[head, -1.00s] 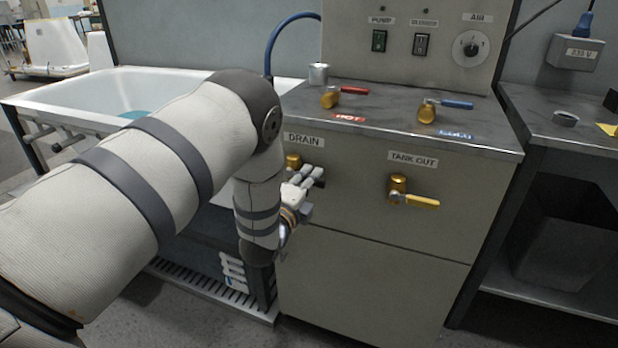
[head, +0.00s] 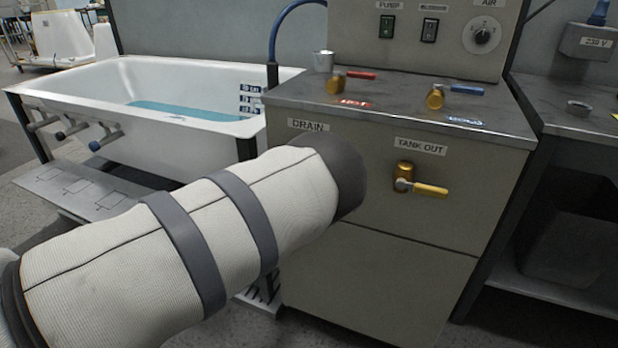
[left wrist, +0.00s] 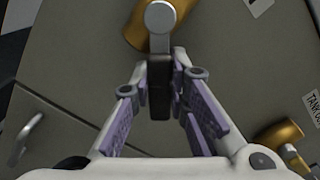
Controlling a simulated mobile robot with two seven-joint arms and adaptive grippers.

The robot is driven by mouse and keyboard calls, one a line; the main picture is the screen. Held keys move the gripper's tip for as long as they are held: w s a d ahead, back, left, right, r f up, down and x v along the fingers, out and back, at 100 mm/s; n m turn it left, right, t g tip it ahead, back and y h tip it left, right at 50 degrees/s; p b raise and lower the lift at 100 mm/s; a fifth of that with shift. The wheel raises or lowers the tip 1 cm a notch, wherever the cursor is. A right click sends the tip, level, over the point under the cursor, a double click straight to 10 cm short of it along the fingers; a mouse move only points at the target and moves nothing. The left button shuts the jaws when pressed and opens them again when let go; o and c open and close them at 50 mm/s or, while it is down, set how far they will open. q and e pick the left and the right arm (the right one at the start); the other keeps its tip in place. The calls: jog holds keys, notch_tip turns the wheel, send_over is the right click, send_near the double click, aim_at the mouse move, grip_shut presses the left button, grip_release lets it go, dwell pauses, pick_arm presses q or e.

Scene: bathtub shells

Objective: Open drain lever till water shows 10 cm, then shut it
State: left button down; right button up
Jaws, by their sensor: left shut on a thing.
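The white bathtub (head: 70,82) stands at left with blue-green water (head: 190,110) in it. A scale with dark marks (head: 250,100) stands at its right end; its figures are too small to read. The DRAIN label (head: 308,125) is on the cabinet front. In the head view my left arm hides the drain valve and my gripper. In the left wrist view the brass drain valve (left wrist: 135,32) is at the top, and its dark-gripped drain lever (left wrist: 160,95) points down the picture. My left gripper (left wrist: 163,68) is shut on this lever. My right gripper is not in view.
The yellow-handled TANK OUT valve (head: 405,182) sticks out right of my arm. The red hot lever (head: 350,78), blue cold lever (head: 450,92) and a metal cup (head: 323,61) are on the cabinet top (head: 400,105). Pump and air controls (head: 483,37) are above.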

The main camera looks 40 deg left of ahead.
pick_arm(q)
jog(key=shift+m, duration=0.3)
jog(key=c, duration=1.5)
grip_release()
jog(key=v, duration=1.2)
